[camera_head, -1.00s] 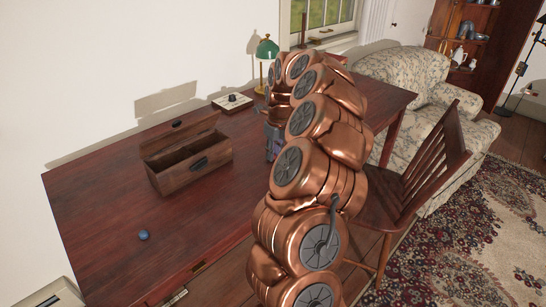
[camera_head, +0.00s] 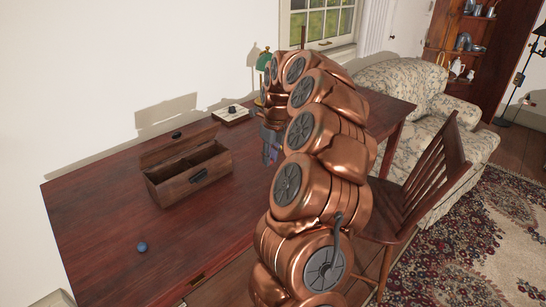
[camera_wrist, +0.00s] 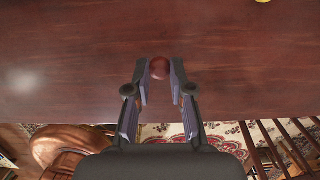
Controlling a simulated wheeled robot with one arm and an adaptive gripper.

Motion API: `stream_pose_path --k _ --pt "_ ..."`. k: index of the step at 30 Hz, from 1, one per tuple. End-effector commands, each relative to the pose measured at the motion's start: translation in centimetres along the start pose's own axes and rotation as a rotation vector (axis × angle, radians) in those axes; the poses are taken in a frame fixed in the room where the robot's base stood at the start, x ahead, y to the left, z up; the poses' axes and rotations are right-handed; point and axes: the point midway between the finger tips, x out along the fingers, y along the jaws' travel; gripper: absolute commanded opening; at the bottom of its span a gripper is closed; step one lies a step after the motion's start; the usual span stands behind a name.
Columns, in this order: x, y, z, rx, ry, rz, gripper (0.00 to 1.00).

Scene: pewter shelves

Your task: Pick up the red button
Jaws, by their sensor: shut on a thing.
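The red button (camera_wrist: 159,68) is a small round dark-red thing in the wrist view. It sits between the tips of my gripper (camera_wrist: 160,80), which is shut on it. The wooden table top (camera_wrist: 80,70) lies behind it; I cannot tell how high above the table it is held. In the head view my gripper (camera_head: 270,146) shows only in part beside my copper arm, over the table. The red button is hidden there.
An open wooden box (camera_head: 178,188) and a blue ball (camera_head: 142,247) stand on the table (camera_head: 100,220) to the left. A small white box (camera_head: 231,115) and a green lamp (camera_head: 263,62) are at the back. A wooden chair (camera_head: 432,170) is at right. The table's front left is mostly clear.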

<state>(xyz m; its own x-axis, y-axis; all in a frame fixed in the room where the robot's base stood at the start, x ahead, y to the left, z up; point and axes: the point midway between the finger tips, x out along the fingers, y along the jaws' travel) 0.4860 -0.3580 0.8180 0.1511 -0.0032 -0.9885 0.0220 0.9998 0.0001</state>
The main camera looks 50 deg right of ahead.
Motion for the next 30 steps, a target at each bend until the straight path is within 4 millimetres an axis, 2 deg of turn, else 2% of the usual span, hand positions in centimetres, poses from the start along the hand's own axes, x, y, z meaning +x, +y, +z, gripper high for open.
stream_pose_path --k 8,21,30 --pt "-0.3 3.1 -0.7 -0.002 0.002 0.000 0.08" --pt "-1.4 11.4 -2.3 -0.002 0.004 -0.001 0.08" --pt "-1.6 13.9 -2.7 -0.001 0.002 0.000 0.08"
